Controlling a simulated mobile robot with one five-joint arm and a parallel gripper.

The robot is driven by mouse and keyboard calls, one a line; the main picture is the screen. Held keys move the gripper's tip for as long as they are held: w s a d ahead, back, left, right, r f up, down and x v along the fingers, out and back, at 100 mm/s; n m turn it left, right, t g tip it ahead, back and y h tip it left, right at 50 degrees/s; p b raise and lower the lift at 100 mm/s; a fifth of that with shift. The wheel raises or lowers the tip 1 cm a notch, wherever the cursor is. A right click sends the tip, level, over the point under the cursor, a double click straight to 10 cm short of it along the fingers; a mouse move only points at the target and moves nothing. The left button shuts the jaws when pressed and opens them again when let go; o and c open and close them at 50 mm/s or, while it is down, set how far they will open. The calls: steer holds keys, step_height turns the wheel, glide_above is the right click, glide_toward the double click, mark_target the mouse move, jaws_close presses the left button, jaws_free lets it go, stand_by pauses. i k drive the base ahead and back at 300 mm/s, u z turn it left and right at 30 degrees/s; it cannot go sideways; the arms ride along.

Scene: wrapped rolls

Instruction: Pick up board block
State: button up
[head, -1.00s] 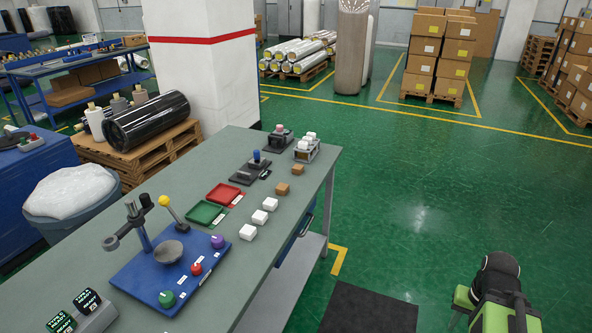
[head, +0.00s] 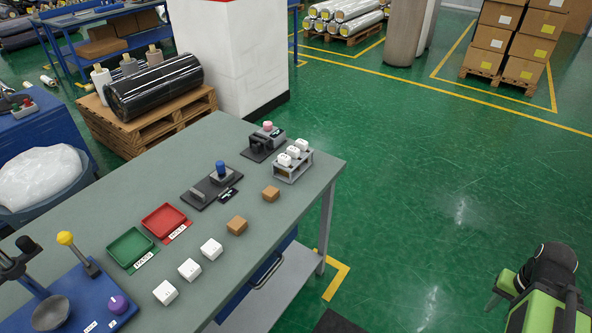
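Two small brown blocks, which look like board, sit on the grey-green bench top. The nearer brown block (head: 237,225) is just beyond a row of white blocks. The farther brown block (head: 271,194) is nearer the rack at the bench's far end. Both rest flat and apart from other things. Part of my green and black arm shows at the lower right, over the floor and well away from the bench.
Three white blocks (head: 190,269) line the bench's right edge. Beside them are a green tray (head: 130,248) and a red tray (head: 164,221). A black fixture with a blue knob (head: 220,168) and a grey rack with white pieces (head: 293,166) stand farther back.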

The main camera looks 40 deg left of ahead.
mark_target(271, 194)
steer(key=z, duration=0.05)
steer(key=i, duration=2.05)
steer(key=u, duration=1.7)
steer(key=k, duration=0.15)
steer(key=u, duration=2.9)
steer(key=i, duration=1)
steer(key=u, duration=0.3)
